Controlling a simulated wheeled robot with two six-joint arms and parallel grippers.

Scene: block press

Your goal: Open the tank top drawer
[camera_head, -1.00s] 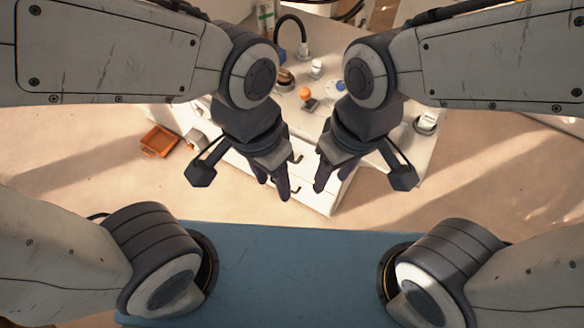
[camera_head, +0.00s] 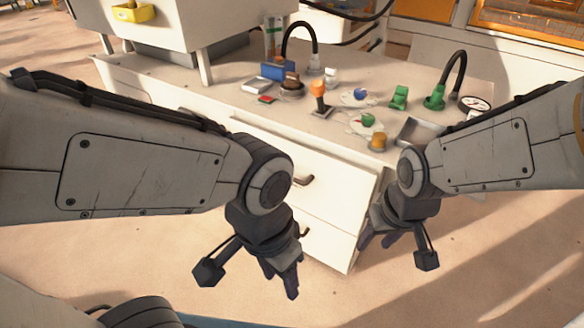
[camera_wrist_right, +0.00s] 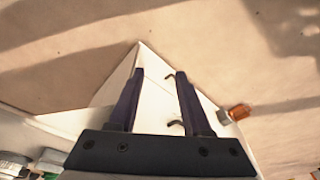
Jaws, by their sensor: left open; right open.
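The white cabinet has a top drawer (camera_head: 335,195) with a dark hooked handle (camera_head: 300,181). The drawer looks shut. A lower dark handle (camera_head: 304,233) is partly hidden behind my left wrist. My left gripper (camera_head: 281,284) is open and empty, pointing down, apart from the cabinet front. My right gripper (camera_head: 377,240) is open and empty near the cabinet's right front corner. In the right wrist view, my right gripper (camera_wrist_right: 161,72) has its fingers apart, with one handle (camera_wrist_right: 175,123) showing between them and another handle (camera_wrist_right: 172,76) near the fingertips. Neither gripper touches a handle.
The cabinet top (camera_head: 225,85) carries an orange-topped lever (camera_head: 319,92), green fittings (camera_head: 399,97), a blue box (camera_head: 279,71), a black hose (camera_head: 303,35) and a metal tray (camera_head: 412,130). A yellow bin (camera_head: 133,12) hangs at the upper left. Floor in front is open.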

